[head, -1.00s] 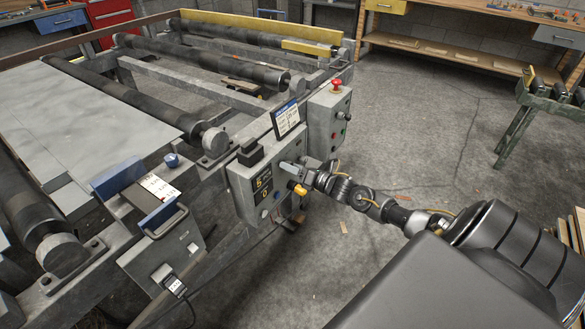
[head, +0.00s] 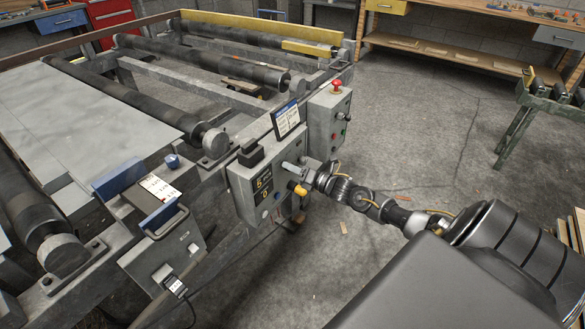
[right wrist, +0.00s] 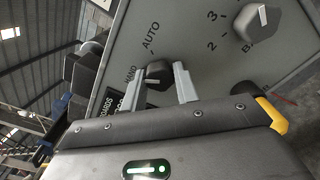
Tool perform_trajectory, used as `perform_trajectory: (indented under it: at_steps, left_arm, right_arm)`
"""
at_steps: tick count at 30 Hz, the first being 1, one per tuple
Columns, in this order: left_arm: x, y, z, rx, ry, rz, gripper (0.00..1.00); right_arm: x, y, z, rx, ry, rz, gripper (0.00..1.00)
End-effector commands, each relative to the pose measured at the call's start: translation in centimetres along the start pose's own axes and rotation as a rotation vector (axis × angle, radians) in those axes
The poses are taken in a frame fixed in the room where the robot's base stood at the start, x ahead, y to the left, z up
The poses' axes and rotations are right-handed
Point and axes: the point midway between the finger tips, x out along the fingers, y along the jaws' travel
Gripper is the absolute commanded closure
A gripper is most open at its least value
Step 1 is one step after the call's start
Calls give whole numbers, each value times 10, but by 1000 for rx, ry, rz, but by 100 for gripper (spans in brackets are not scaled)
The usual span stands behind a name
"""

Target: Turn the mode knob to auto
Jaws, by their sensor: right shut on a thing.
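The mode knob (right wrist: 158,76) is a dark round knob with a pale pointer line, on the grey control box (head: 243,196). In the right wrist view the printed word AUTO (right wrist: 151,37) stands above it and HAND (right wrist: 130,76) at its left. The pointer line lies roughly sideways; I cannot tell exactly which mark it meets. My right gripper (right wrist: 161,70) has one grey finger on each side of the knob and is shut on it. In the head view the right gripper (head: 289,168) is at the box's front and hides the knob. My left gripper is not in view.
A second knob (right wrist: 257,21) with numbers sits beside the mode knob on the same panel. A small display (head: 286,118) and a box with a red stop button (head: 337,86) stand behind. Rollers and grey sheets (head: 85,115) lie left.

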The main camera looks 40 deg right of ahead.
Motion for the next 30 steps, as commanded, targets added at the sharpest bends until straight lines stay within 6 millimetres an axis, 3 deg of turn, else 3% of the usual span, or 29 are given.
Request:
perform_trajectory:
  at_steps: [30]
  left_arm:
    - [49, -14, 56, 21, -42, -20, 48]
  right_arm:
    - [0, 0, 1, 903, -3, -1, 93]
